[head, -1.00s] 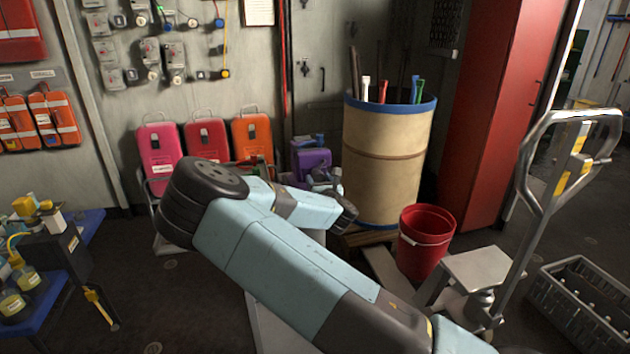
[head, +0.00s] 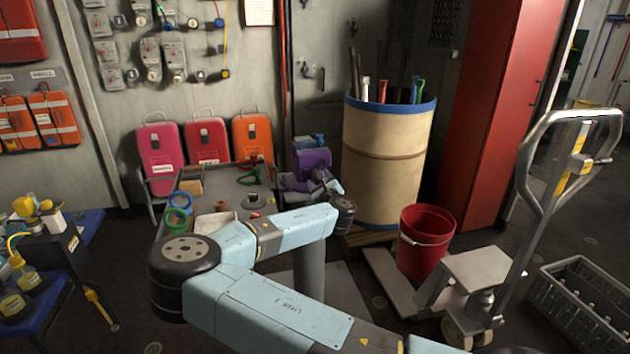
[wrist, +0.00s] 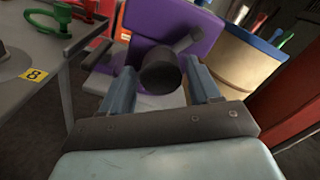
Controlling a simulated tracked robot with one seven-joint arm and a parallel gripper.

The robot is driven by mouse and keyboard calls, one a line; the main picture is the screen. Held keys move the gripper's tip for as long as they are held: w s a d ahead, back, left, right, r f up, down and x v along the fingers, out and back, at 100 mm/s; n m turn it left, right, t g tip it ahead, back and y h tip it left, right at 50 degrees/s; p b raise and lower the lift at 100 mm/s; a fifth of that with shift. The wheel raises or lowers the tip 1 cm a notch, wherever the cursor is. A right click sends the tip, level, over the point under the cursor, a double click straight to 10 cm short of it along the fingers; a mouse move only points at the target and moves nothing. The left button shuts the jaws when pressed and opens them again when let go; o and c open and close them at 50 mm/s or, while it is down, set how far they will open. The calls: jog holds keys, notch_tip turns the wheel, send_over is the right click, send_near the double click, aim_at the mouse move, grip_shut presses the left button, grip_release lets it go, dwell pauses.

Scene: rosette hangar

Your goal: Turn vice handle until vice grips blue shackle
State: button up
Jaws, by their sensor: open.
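The purple vice (head: 312,158) stands at the right end of the grey workbench; it also shows in the wrist view (wrist: 190,28). A blue piece (head: 309,140), probably the blue shackle, is at the top of the vice in the head view; whether the jaws touch it is too small to tell. Contact is not clear.
The workbench (head: 262,192) holds green shackles (head: 250,176), blue and green rings (head: 179,199) and a tray (head: 215,222). A tan barrel (head: 385,160) stands close right of the vice. A red bucket (head: 425,240) and pallet truck (head: 475,268) are farther right.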

jog(key=shift+n, duration=4.6)
jog(key=n, duration=0.4)
jog(key=shift+w+r, duration=0.1)
jog(key=shift+c, duration=0.2)
